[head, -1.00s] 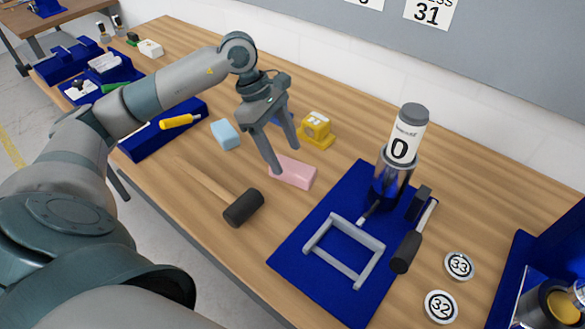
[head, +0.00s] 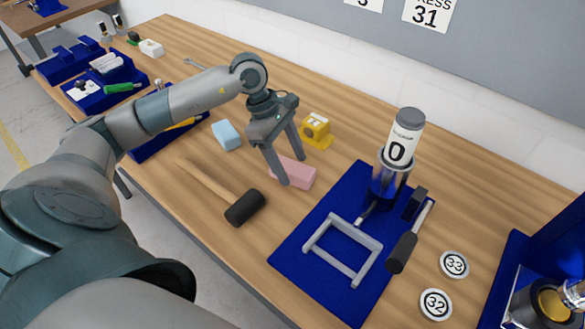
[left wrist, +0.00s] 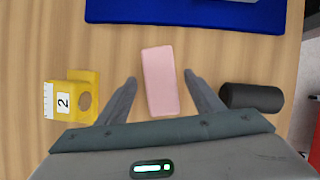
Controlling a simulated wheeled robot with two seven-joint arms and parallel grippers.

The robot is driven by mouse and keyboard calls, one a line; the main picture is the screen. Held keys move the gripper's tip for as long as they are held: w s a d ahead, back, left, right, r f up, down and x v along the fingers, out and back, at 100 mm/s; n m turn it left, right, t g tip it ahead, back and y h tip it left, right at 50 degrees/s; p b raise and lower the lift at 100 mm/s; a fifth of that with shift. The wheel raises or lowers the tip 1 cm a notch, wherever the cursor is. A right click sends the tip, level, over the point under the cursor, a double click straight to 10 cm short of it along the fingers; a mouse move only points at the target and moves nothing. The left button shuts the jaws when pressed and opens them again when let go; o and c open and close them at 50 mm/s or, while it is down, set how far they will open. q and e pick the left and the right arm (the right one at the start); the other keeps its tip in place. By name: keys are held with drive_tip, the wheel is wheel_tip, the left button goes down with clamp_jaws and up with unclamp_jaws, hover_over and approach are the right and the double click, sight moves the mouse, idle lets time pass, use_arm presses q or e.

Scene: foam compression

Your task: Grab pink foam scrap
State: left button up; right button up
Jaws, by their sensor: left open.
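The pink foam scrap (head: 297,174) is a block lying on the wooden table, left of the blue mat. My left gripper (head: 293,172) is open just over it, partly hiding it in the head view. In the left wrist view the foam (left wrist: 160,80) lies ahead of and between the two spread fingers (left wrist: 160,88), with a gap on each side. I cannot tell whether the fingertips are at table height. My right gripper is not in view.
A black-headed mallet (head: 245,207) lies left of the foam. A yellow device (head: 317,130) stands behind it, and a light blue block (head: 227,135) lies farther left. The blue mat (head: 310,265) bears a press and a grey frame.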

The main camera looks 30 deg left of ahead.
use_arm(q)
drive_tip(key=shift+x, duration=0.75)
drive_tip(key=shift+f, duration=0.15)
drive_tip(key=shift+f, duration=0.15)
idle(0.4)
drive_tip(key=c, duration=1.1)
